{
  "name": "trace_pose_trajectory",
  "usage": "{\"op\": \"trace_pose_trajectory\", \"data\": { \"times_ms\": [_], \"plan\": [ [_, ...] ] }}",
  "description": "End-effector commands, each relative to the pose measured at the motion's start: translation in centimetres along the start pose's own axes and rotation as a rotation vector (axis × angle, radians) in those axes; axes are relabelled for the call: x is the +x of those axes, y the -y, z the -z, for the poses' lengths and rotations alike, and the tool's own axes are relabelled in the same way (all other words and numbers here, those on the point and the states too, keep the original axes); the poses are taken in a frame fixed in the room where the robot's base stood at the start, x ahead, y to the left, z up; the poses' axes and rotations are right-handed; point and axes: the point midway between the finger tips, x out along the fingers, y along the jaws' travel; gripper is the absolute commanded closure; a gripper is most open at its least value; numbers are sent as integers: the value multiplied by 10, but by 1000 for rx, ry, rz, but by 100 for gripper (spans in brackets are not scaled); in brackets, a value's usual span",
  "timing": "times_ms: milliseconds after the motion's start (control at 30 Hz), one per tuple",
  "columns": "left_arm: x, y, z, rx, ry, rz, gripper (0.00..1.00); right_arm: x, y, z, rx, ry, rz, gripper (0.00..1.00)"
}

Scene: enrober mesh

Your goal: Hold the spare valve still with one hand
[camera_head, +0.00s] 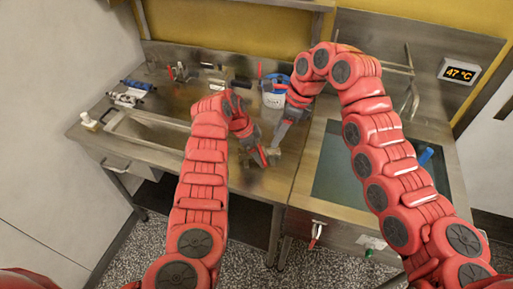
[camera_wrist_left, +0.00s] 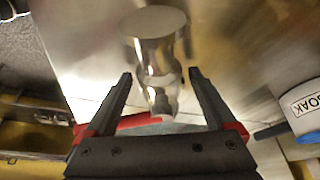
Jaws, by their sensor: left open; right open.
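The spare valve, a shiny metal piece with a round flat end (camera_wrist_left: 155,22), stands out ahead of and between the fingers of my left gripper (camera_wrist_left: 160,88) in the left wrist view. Those fingers are apart and I cannot tell whether they touch it. A red bar (camera_wrist_left: 128,122) shows behind the fingers; I cannot tell what it belongs to. In the head view the left gripper (camera_head: 262,157) is low over the steel counter, and the valve (camera_head: 273,153) is small and partly hidden beside it. My right gripper (camera_head: 279,132) is open, pointing down close by.
A blue and white tub (camera_head: 274,92), labelled SOAK in the wrist view (camera_wrist_left: 305,108), stands behind the grippers. A water-filled sink (camera_head: 330,180) is at right, an empty basin (camera_head: 150,133) at left. The steel counter (camera_head: 250,180) is clear in front. A display (camera_head: 460,73) reads 47 °C.

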Motion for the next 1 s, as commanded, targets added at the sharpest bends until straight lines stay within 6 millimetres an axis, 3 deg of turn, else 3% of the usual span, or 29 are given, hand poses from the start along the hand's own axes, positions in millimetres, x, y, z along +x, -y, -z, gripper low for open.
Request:
{"op": "trace_pose_trajectory", "data": {
  "times_ms": [200, 700, 1000],
  "plan": [
    [0, 0, 0, 0, 0, 1, 12, 0, 0, 0, 0, 0, 0, 50],
    [0, 0, 0, 0, 0, 1, 100, 0, 0, 0, 0, 0, 0, 50],
    [-1, 0, 0, 0, 0, 1, 100, 0, 0, 0, 0, 0, 0, 50]
  ]
}}
